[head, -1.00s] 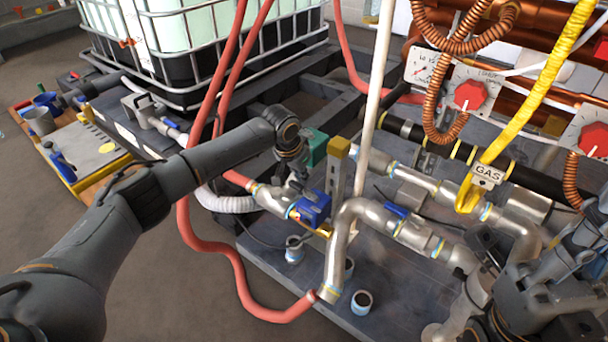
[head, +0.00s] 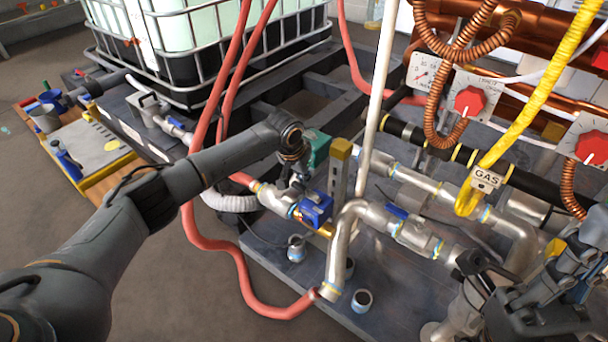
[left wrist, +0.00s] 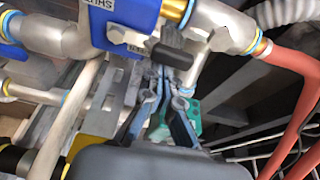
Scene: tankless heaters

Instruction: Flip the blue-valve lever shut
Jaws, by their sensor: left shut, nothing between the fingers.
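The blue valve (head: 315,208) is a blue box on a silver pipe, near the middle of the head view. A black lever (left wrist: 172,50) sticks out beside the body, just beyond my fingertips. My left gripper (left wrist: 163,80) is shut and empty, close to the lever; I cannot tell whether it touches. In the head view the left gripper (head: 303,184) is just behind the valve, partly hidden. My right gripper (head: 580,258) is at the lower right, its jaw opening unclear.
A second pipe with a small blue handle (head: 397,211) runs to the right. A white upright pipe (head: 377,90) and red hoses (head: 243,275) stand near my left arm. A yellow gas hose (head: 525,110) hangs at the right. Open floor lies at the lower left.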

